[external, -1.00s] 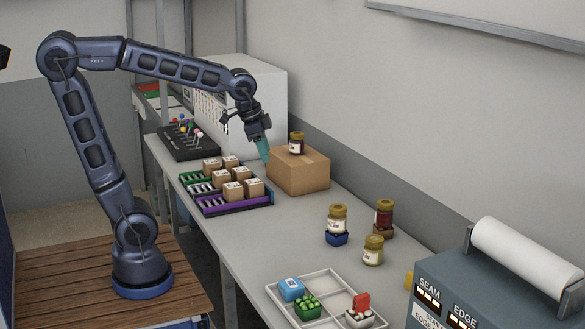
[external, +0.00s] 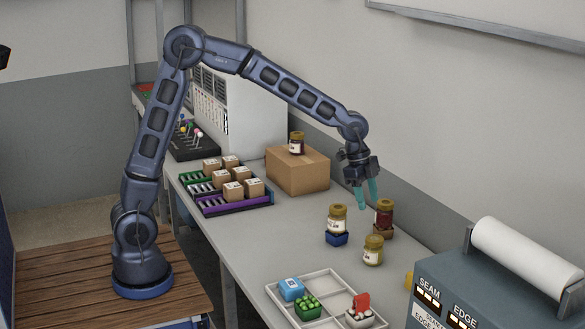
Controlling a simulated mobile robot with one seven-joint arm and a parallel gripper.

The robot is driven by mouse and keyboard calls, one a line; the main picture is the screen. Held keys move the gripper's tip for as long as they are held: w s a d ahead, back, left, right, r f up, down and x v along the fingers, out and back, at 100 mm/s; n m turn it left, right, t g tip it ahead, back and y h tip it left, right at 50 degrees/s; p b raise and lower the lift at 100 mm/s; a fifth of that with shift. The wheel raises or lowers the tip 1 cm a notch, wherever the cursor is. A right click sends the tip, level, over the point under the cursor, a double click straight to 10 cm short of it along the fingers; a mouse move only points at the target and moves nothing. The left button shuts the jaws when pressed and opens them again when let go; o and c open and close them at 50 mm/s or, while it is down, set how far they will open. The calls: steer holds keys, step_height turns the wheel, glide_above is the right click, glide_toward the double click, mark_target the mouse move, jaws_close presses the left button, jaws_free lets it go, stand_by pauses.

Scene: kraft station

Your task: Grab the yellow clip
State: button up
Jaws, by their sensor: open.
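A small yellow thing (external: 410,280) shows at the left edge of the grey machine, which hides most of it. I cannot tell whether it is the yellow clip, and no other clip is clearly visible. My gripper (external: 367,202) is open, with teal fingers pointing down and apart. It hangs above the table's back part, near the jars and well up-left of the yellow thing. Nothing shows between its fingers.
Jars stand below my gripper: one on a blue block (external: 337,239), a dark red one (external: 384,214) and a gold-lidded one (external: 373,251). A cardboard box (external: 298,172) is behind. A divided tray (external: 322,279) and grey machine (external: 470,292) are in front.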

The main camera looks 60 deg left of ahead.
mark_target(410, 272)
steer(key=w+d+f+m, duration=0.1)
steer(key=w+d+f, duration=0.1)
steer(key=d+f, duration=0.2)
steer(key=w+d+f+m+g+h, duration=0.1)
steer(key=w+d+f, duration=0.2)
steer(key=d+f, duration=0.2)
steer(key=w+d+f+m+h, duration=0.1)
steer(key=w+d+f, duration=0.1)
steer(key=d+f, duration=0.3)
steer(key=shift+w+f+m, duration=0.15)
steer(key=shift+w+f, duration=0.05)
steer(key=shift+f, duration=0.45)
steer(key=shift+w+f+m, duration=0.15)
steer(key=shift+w+f, duration=0.05)
steer(key=shift+f, duration=0.45)
steer(key=shift+x, duration=2.55)
steer(key=shift+s+a+f, duration=0.1)
steer(key=shift+s+a, duration=0.05)
steer(key=shift+s, duration=0.05)
steer(key=shift+c, duration=0.5)
jaws_close()
